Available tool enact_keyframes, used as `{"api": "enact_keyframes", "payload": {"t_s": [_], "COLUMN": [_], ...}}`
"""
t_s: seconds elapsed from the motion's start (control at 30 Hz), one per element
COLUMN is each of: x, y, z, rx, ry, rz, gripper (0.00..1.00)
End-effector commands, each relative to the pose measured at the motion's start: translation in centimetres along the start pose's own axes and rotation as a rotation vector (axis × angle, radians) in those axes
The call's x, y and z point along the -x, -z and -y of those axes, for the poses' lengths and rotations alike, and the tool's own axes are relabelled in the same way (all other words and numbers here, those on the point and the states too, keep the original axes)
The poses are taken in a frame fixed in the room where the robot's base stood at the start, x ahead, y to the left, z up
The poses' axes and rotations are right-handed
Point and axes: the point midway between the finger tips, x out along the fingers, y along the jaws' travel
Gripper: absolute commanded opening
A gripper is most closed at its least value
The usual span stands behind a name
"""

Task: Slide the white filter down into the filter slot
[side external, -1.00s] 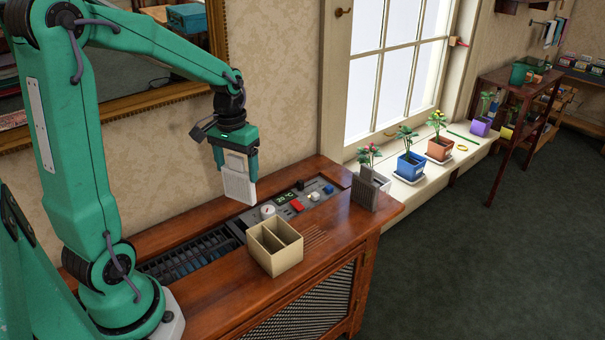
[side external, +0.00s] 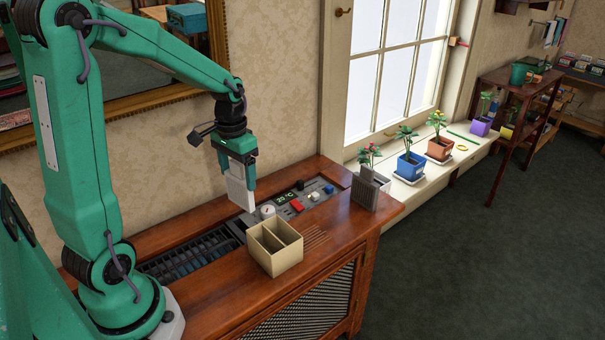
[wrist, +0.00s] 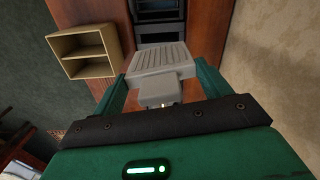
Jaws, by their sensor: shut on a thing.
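My gripper (side external: 240,175) is shut on the white filter (side external: 239,193), a flat ribbed panel hanging upright below the fingers. In the wrist view the filter (wrist: 160,62) sits between my two green fingers. It is held above the wooden cabinet top, apart from it. A dark slot-like opening (side external: 238,230) lies in the cabinet top below, between the vent grille and the control panel; the beige box partly hides it. In the wrist view dark recesses (wrist: 160,12) show beyond the filter, but I cannot tell exactly how the filter lines up with the slot.
A beige two-compartment box (side external: 275,252) stands empty on the cabinet (side external: 215,300), close to the opening. A dark grey ribbed panel (side external: 364,194) stands upright at the right end. The control panel (side external: 300,198) has knobs and buttons. Potted plants line the sill.

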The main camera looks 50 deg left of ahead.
Motion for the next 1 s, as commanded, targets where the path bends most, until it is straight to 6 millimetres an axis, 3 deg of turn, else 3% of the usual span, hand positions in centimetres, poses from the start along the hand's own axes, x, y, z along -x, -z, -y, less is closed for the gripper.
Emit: {"api": "enact_keyframes", "payload": {"t_s": [0.3,1.0], "x": [-1.2,-2.1], "y": [0.0,0.0], "z": [0.0,0.0], "rx": [-0.159,-0.165], "ry": [0.0,0.0], "rz": [0.0,0.001], "gripper": [0.5,0.5]}}
